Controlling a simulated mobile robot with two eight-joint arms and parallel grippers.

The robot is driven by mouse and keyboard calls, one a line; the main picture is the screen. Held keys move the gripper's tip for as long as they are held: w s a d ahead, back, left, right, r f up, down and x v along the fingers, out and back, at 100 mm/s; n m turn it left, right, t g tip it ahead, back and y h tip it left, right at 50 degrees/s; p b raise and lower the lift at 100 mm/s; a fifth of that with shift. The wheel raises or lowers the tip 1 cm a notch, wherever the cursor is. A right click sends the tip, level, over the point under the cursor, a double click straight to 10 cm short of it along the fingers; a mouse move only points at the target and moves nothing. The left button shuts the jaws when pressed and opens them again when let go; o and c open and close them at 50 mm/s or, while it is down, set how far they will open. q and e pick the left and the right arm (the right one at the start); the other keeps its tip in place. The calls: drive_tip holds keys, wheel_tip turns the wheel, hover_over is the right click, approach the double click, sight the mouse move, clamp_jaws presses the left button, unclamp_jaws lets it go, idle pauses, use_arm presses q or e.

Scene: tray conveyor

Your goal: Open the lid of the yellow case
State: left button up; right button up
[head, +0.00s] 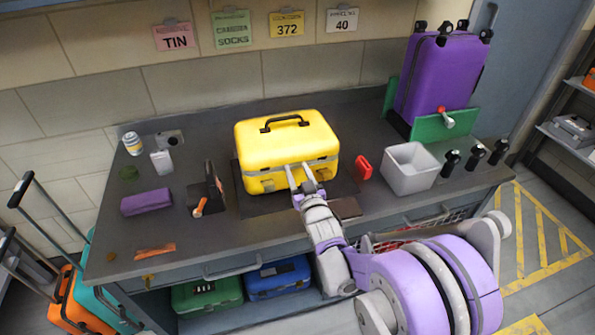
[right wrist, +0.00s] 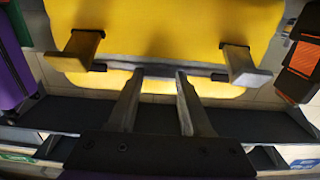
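The yellow case (head: 285,140) stands upright on a dark mat on the counter, its black handle (head: 284,122) on top. Its lid looks shut along a grey seam across the front. In the right wrist view the yellow case (right wrist: 160,25) fills the upper part, and two latches, one at left (right wrist: 85,45) and one at right (right wrist: 240,64), stick out from its front. My right gripper (head: 303,170) is at the front seam, between the latches. In the wrist view its two fingers (right wrist: 160,74) are apart with nothing between them; whether the tips touch is unclear. My left gripper is not in view.
A red object (head: 363,167) and a grey bin (head: 409,169) stand right of the case. A purple suitcase (head: 440,80) stands at the back right.

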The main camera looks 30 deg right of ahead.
clamp_jaws()
idle(1.0)
